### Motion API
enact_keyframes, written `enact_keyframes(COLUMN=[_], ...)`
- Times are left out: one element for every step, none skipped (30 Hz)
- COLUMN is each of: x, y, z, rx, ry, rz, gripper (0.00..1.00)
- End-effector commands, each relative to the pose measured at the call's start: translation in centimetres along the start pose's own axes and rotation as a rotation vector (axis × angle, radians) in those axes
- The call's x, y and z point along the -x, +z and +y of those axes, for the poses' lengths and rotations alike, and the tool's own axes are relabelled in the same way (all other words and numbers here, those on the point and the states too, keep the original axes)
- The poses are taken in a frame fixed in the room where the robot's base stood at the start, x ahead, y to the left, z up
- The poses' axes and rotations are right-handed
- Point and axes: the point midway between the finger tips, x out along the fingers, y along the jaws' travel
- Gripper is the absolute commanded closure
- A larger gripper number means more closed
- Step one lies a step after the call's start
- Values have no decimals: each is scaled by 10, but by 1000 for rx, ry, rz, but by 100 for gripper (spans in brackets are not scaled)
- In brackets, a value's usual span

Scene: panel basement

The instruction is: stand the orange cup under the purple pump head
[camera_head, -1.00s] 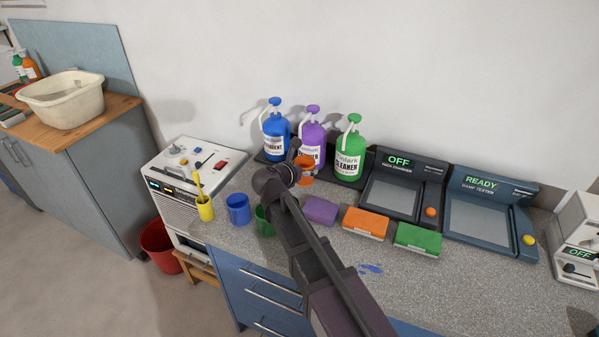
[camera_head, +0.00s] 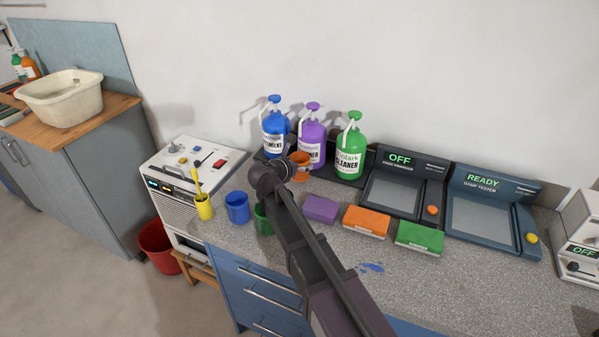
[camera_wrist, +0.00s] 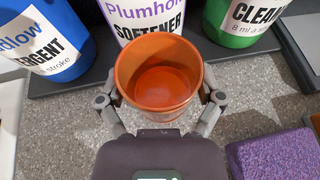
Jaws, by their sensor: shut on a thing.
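The orange cup (camera_wrist: 160,80) is upright between the fingers of my gripper (camera_wrist: 160,103) in the wrist view, and the fingers are shut on it. It also shows in the head view (camera_head: 300,160), partly hidden by my arm. It is directly in front of the purple bottle (camera_wrist: 145,18), whose label reads softener. The purple pump head (camera_head: 312,106) tops that bottle in the head view; it is out of the wrist view. Whether the cup touches the surface below I cannot tell.
The blue bottle (camera_head: 275,132) and green bottle (camera_head: 350,150) flank the purple one on a dark tray (camera_wrist: 75,83). Blue (camera_head: 237,207) and green (camera_head: 262,218) cups stand left.

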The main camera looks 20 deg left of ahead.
Motion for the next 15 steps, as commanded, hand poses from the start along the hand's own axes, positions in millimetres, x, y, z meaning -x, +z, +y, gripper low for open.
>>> enact_keyframes(x=[-3,-4,-5,-6,-7,-7,-8,-8,-8,-8,-8,-8,-8,-8,-8], y=[-8,-11,-13,-15,-16,-18,-19,-20,-20,-20,-20,-20,-20,-20,-20], z=[0,0,0,0,0,0,0,0,0,0,0,0,0,0,0], rx=[0,0,0,0,0,0,0,0,0,0,0,0,0,0,0], ry=[0,0,0,0,0,0,0,0,0,0,0,0,0,0,0], rz=[0,0,0,0,0,0,0,0,0,0,0,0,0,0,0], gripper=[64,64,64,64,64,64,64,64,64,64,64,64,64,64,64])
